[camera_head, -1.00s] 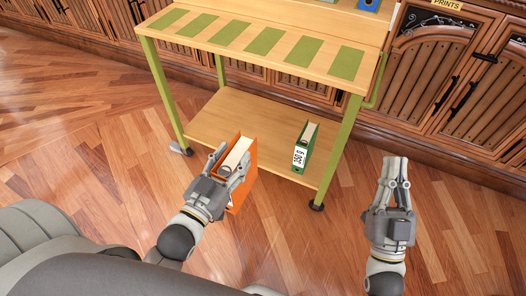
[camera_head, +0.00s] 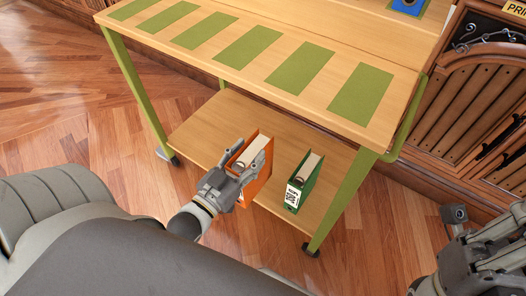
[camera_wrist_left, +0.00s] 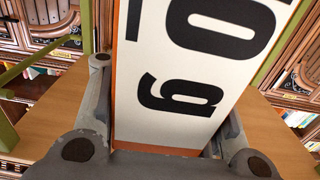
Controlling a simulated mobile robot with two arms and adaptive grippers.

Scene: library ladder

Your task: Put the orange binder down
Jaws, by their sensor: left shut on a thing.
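My left gripper (camera_head: 243,172) is shut on the orange binder (camera_head: 264,179), gripping it at the spine end. The binder is upright at the front edge of the cart's wooden lower shelf (camera_head: 205,132), left of a green binder (camera_head: 306,182). I cannot tell whether its underside touches the shelf. In the left wrist view, its white label (camera_wrist_left: 185,75) with large black digits fills the space between the fingers, with an orange strip (camera_wrist_left: 150,149) below. My right gripper (camera_head: 484,228) is partly cut off at the right edge; its opening is unclear.
The cart's top (camera_head: 200,50) carries several green rectangles and overhangs the lower shelf. Green legs (camera_head: 340,198) stand at its corners. The green binder stands upright close to the right of the orange one. Wooden cabinets (camera_head: 480,120) are behind at right.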

